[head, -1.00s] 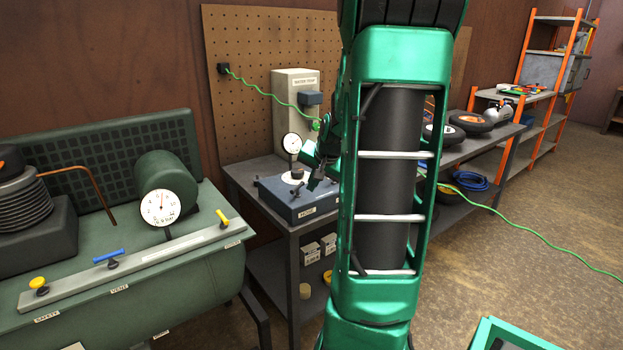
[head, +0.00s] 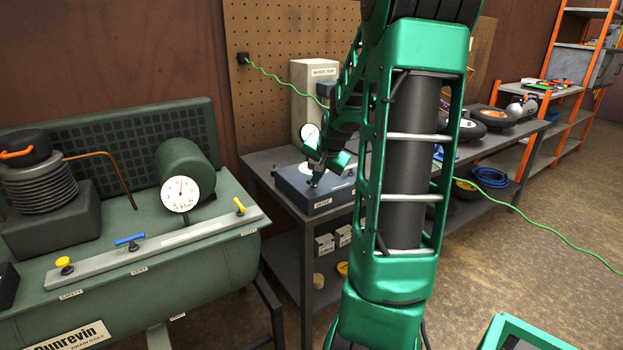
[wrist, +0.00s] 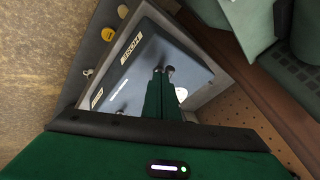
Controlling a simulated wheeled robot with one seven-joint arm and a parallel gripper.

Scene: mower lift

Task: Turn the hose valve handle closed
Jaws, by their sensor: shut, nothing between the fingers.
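A dark blue box (head: 293,178) sits on the grey workbench, with a front label (head: 323,203) that seems to read HOSE. My gripper (head: 316,180) points down at the front part of the box top. Its fingertips (wrist: 164,72) are together and empty over the box; I cannot tell whether they touch it. I cannot make out a separate valve handle on the box; my gripper and arm cover part of it.
A green compressor (head: 215,250) at left carries a yellow knob (head: 64,264), a blue lever (head: 130,240) and a yellow handle (head: 239,206). A water trap unit (head: 312,85) stands behind the box. Open floor lies front right.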

